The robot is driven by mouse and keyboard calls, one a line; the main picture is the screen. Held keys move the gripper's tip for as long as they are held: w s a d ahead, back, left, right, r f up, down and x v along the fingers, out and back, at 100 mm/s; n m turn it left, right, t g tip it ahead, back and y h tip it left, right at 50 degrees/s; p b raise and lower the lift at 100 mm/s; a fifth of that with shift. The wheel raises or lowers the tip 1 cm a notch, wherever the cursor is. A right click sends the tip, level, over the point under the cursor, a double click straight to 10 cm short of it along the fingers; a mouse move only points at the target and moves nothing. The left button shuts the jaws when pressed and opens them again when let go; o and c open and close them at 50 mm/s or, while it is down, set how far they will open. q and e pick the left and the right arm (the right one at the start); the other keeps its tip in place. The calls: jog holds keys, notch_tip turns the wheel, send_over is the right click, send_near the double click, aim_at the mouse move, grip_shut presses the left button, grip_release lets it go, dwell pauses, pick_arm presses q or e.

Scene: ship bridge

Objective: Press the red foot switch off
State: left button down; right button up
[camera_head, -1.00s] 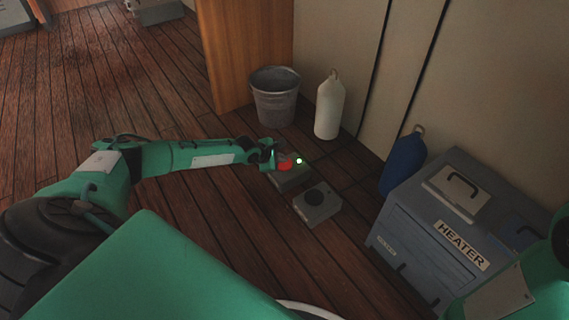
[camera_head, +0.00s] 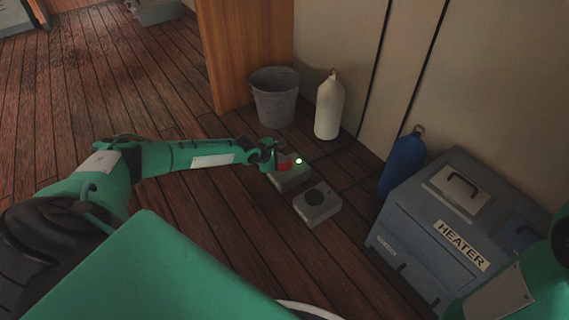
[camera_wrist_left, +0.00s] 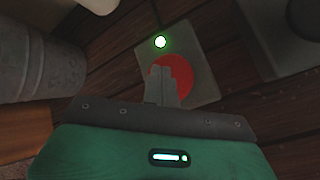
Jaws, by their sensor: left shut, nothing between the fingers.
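The red foot switch (camera_head: 296,175) is a grey-green box on the wooden floor with a round red button (camera_wrist_left: 184,74) and a lit green lamp (camera_wrist_left: 160,42). My left gripper (camera_head: 281,157) is over it. In the left wrist view its shut, empty fingers (camera_wrist_left: 168,82) overlap the left part of the red button. I cannot tell whether the fingertips touch the button or hover just above it. The fingers hide part of the button. My right gripper is out of view; only a piece of my right arm shows at the lower right.
A second grey box with a black round button (camera_head: 316,204) sits just in front. A metal bucket (camera_head: 275,97) and a white fender (camera_head: 329,106) stand behind. A blue fender (camera_head: 402,163) and a heater (camera_head: 440,232) are at the right.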

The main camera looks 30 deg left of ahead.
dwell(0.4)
pick_arm(q)
jog(key=shift+f, duration=0.5)
dwell(0.4)
jog(key=shift+r+p, duration=0.5)
jog(key=shift+p, duration=0.3)
